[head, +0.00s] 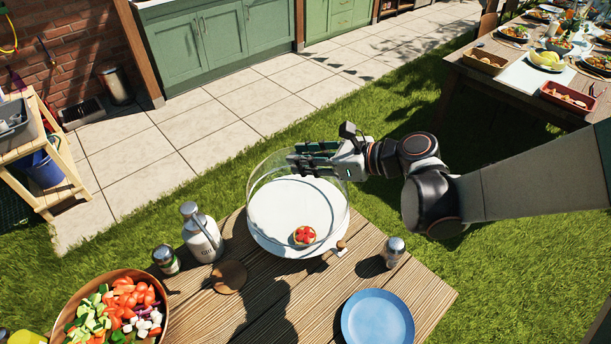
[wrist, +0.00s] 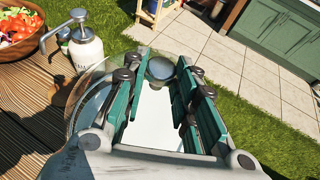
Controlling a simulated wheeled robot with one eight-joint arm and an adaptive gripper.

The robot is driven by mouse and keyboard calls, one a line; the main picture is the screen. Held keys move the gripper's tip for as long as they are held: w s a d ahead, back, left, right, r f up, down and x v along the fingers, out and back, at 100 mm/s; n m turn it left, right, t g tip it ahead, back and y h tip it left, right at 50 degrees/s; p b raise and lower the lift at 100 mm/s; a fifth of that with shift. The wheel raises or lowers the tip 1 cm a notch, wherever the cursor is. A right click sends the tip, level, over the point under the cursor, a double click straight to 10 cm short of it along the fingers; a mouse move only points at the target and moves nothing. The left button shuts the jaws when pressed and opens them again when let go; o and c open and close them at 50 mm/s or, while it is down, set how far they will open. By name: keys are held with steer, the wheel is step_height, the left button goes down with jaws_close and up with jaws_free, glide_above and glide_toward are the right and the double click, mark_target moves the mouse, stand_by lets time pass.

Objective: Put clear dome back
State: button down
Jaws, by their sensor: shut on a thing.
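The clear dome (head: 258,178) is over the white round stand (head: 290,247) at the table's far edge. A small red-topped tart (head: 304,236) is on the stand near its front. My gripper (head: 312,160) is at the top of the dome, shut on its knob. In the wrist view the grey round knob (wrist: 160,68) shows between the green fingers of my gripper (wrist: 160,85). The dome's curved edge (wrist: 78,97) shows left of the fingers. I cannot tell whether the dome's lower rim touches the stand.
A white pump bottle (head: 202,236), a small shaker (head: 166,260) and a wooden disc (head: 229,277) stand left of the stand. Another shaker (head: 394,251) is right. A blue plate (head: 377,320) lies in front. A salad bowl (head: 75,303) is front left.

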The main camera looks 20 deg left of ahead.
steer(key=shift+f+b, duration=1.4)
steer(key=shift+f, duration=0.65)
steer(key=shift+f, duration=0.15)
steer(key=c, duration=1.3)
jaws_free()
steer(key=shift+r, duration=0.2)
steer(key=p+v, duration=0.3)
steer(key=v, duration=0.9)
